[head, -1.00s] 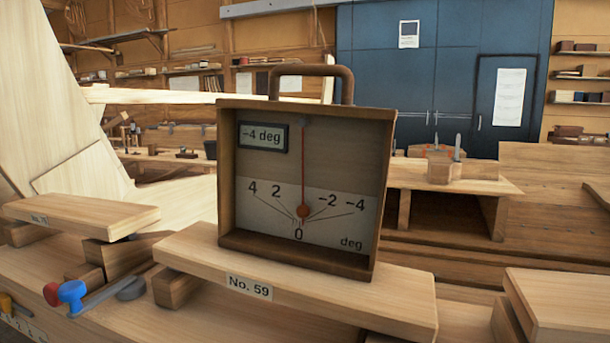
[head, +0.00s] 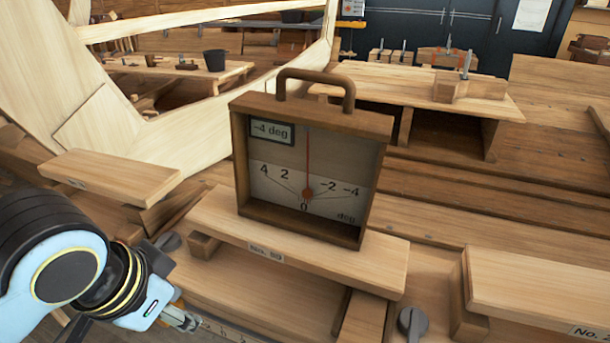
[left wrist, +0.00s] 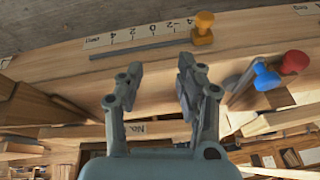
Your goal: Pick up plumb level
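The plumb level (head: 310,165) is a wooden box frame with a handle on top, a dial face, a red needle and a "-4 deg" plate. It stands upright on the plank marked No. 59 (head: 330,255), in the middle of the head view. My left gripper (head: 190,324) is at the lower left of the head view, left of the level and apart from it. In the left wrist view my left gripper (left wrist: 158,80) has its two fingers apart with nothing between them. The plumb level cannot be made out in the left wrist view. My right gripper is not in view.
Another plank (head: 115,175) lies to the left and one (head: 540,290) to the right. In the left wrist view a yellow knob (left wrist: 203,28), a blue knob (left wrist: 266,77) and a red knob (left wrist: 294,62) sit near a scale strip (left wrist: 140,34). A bench (head: 420,85) stands behind.

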